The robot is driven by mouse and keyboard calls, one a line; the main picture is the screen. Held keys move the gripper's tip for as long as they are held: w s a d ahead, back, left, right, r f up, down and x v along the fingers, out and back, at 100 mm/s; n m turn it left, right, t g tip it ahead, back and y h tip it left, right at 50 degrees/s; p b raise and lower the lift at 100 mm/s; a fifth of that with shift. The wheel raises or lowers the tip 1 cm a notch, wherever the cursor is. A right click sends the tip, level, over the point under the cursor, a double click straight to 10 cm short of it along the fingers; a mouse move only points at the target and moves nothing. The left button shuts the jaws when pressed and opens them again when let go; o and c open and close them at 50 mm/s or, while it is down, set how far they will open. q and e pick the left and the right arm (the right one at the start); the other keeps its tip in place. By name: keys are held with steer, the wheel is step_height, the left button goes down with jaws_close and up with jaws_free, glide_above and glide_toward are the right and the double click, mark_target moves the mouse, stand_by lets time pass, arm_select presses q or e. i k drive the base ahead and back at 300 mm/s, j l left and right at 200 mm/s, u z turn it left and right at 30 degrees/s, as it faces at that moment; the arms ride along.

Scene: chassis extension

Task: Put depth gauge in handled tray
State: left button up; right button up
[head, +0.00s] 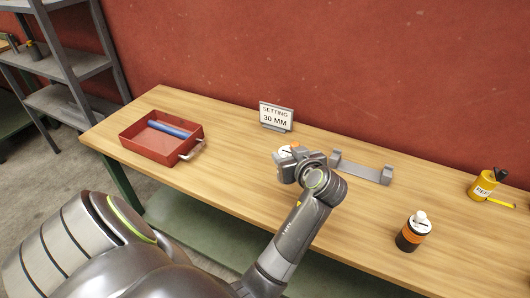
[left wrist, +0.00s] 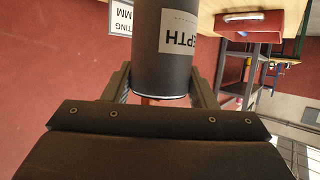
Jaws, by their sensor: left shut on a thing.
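The depth gauge, a dark cylinder with a white label reading "DEPTH" (left wrist: 165,45), sits between the fingers of my left gripper (left wrist: 162,88) in the left wrist view. In the head view my left gripper (head: 296,160) is shut on it near the middle of the table, and mostly hides it. The handled tray (head: 147,151) is a red open box with a metal handle on its right side, at the table's left end. A blue cylinder (head: 170,129) lies inside it. The tray also shows in the left wrist view (left wrist: 262,25). My right gripper is not in view.
A "SETTING 30 MM" sign (head: 276,116) stands at the back. A grey bracket (head: 362,171) lies right of my gripper. An orange-black container (head: 411,236) and a yellow "REF" object (head: 483,187) stand farther right. The wood between tray and gripper is clear.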

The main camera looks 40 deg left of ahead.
mark_target(157, 147)
steer(key=k+j, duration=0.1)
steer(key=j, duration=0.95)
steer(key=k+j, duration=0.15)
steer(key=j, duration=0.35)
steer(key=k+j, duration=0.1)
steer(key=j, duration=0.9)
steer(key=k, duration=0.05)
